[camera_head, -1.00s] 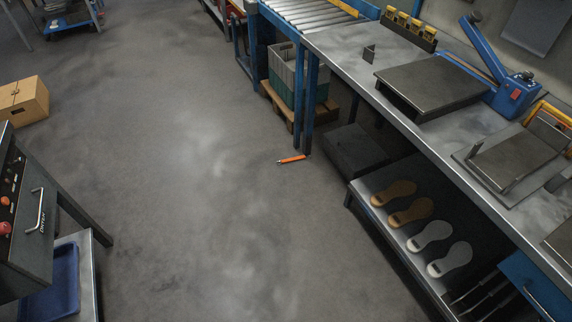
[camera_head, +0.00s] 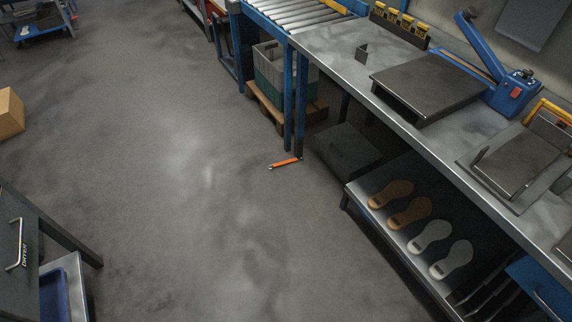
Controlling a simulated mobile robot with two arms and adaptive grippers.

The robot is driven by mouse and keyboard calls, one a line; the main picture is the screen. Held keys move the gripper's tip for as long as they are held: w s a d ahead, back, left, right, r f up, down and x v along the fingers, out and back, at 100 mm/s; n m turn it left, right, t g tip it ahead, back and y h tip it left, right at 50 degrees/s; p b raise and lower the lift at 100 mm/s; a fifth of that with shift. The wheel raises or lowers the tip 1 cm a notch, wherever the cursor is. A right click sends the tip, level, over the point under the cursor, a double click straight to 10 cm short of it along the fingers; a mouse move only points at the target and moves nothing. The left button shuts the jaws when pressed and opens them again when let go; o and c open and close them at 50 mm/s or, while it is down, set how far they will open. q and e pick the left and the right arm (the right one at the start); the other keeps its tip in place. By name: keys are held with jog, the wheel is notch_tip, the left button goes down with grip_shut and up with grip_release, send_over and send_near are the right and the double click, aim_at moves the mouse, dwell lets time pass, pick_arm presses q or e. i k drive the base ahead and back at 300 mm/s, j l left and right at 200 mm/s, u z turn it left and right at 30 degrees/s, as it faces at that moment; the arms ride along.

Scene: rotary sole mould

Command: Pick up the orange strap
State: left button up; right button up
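The orange strap (camera_head: 285,163) lies flat on the grey floor near the middle of the head view. It is short and thin, with a small metallic-looking left end. Its right end is close to the foot of a blue bench leg (camera_head: 299,110). Neither of my grippers shows in this view.
A long metal workbench (camera_head: 345,65) runs along the right, with a lower shelf (camera_head: 405,240) of several shoe soles. A grey crate (camera_head: 272,68) on a pallet and a dark box (camera_head: 345,150) stand beside the strap. A cabinet (camera_head: 18,250) is at lower left. The floor between is clear.

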aim_at(292, 160)
jog(key=i+z, duration=0.15)
jog(key=z, duration=0.45)
jog(key=i+j+z, duration=0.35)
jog(key=j, duration=0.25)
jog(key=i+j+z, duration=0.15)
jog(key=i+j, duration=0.15)
jog(key=i+j+z, duration=0.15)
jog(key=j, duration=0.3)
jog(key=i+l, duration=0.05)
